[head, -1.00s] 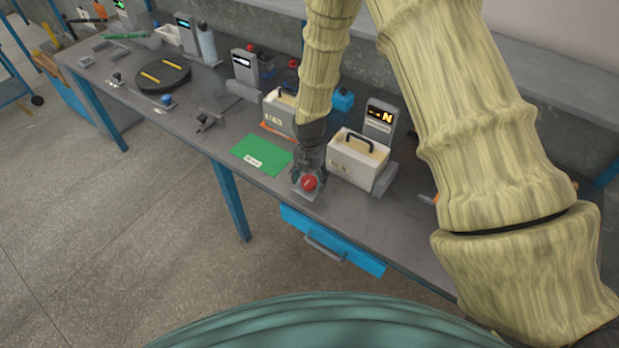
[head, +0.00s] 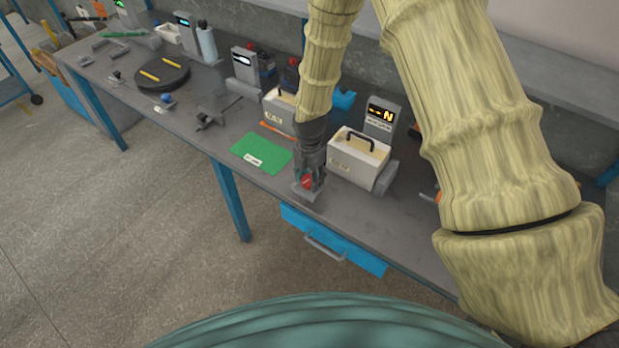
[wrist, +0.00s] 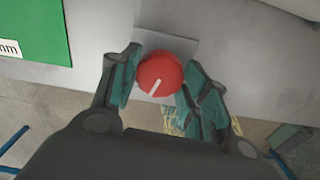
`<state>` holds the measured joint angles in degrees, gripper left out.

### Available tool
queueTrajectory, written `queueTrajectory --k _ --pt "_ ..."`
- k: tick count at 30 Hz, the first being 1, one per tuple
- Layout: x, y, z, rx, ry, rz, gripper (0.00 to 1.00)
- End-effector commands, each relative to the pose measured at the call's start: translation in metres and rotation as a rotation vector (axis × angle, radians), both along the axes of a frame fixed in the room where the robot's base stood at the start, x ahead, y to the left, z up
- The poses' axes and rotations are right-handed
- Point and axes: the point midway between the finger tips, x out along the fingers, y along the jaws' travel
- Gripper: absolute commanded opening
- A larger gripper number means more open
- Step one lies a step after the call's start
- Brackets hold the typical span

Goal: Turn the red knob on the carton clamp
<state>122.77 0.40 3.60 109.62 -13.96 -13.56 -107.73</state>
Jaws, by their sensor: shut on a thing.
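The red knob (head: 307,181) sits on a small grey base plate (head: 306,195) near the front edge of the bench. In the wrist view the red knob (wrist: 160,74) is round, with a white line pointing down and slightly left. My gripper (head: 309,178) reaches down over the knob from above. In the wrist view my gripper (wrist: 158,85) has one finger on each side of the knob and is shut on it. The fingers hide part of the knob in the head view.
A green mat (head: 262,153) lies left of the knob. A cream carton with a black handle (head: 356,160) stands close at the right, before a display post (head: 382,120). Another cream carton (head: 277,112) stands behind. A blue drawer (head: 333,240) is under the bench edge.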

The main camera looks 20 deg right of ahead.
Motion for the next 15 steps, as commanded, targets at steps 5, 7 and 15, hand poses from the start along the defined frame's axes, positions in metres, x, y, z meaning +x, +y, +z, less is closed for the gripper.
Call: queueTrajectory --k 5,7,15 --pt "0.0001 -0.0011 -0.0018 -0.001 -0.001 -0.166 0.21" --pt "0.0001 -0.0012 -0.0018 -0.001 -0.001 -0.233 0.21" --pt "-0.0003 -0.0012 -0.0016 -0.001 0.0 -0.491 0.21"
